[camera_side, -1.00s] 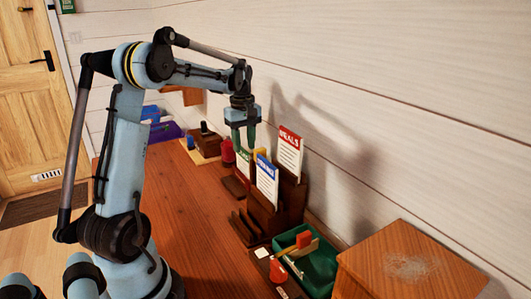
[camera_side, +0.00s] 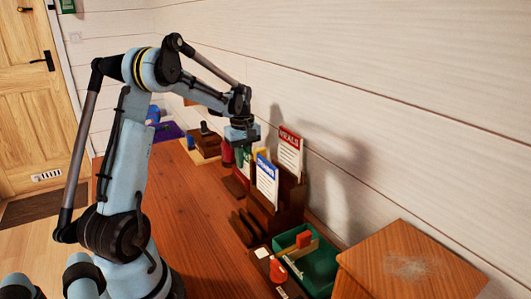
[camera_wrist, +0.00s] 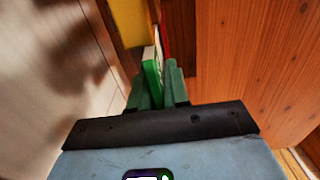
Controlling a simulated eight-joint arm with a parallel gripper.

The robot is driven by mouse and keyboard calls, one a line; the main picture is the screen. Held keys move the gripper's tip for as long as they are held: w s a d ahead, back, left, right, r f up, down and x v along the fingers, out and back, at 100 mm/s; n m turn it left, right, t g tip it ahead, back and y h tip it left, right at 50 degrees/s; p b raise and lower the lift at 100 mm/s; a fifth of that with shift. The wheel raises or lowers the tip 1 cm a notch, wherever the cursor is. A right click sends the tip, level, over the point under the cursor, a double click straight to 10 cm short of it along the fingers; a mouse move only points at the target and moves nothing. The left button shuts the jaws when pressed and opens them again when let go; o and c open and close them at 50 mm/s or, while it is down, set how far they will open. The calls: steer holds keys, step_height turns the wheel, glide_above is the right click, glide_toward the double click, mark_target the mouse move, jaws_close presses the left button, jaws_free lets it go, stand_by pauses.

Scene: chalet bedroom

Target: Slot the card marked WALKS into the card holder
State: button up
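A card with a green top (camera_side: 242,154) stands upright behind a blue-topped card; its marking cannot be read. In the wrist view the green card (camera_wrist: 152,75) lies between the fingers of my gripper (camera_wrist: 157,82). The fingers are close to its sides, but whether they press on it is unclear. In the side view my gripper (camera_side: 242,148) is low over this card, its fingertips largely hidden. A dark brown stepped wooden holder (camera_side: 288,212) carries the blue-topped card (camera_side: 266,182) and, behind at right, the red-topped MEALS card (camera_side: 289,152).
A green tray (camera_side: 318,268) and a red-headed item (camera_side: 278,271) lie in front of the holder. A wooden box (camera_side: 410,262) stands at the right. A red object (camera_side: 227,153) is left of my gripper. The wall is close behind; the left tabletop is clear.

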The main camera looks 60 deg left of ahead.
jaws_close()
steer(key=shift+r, duration=0.1)
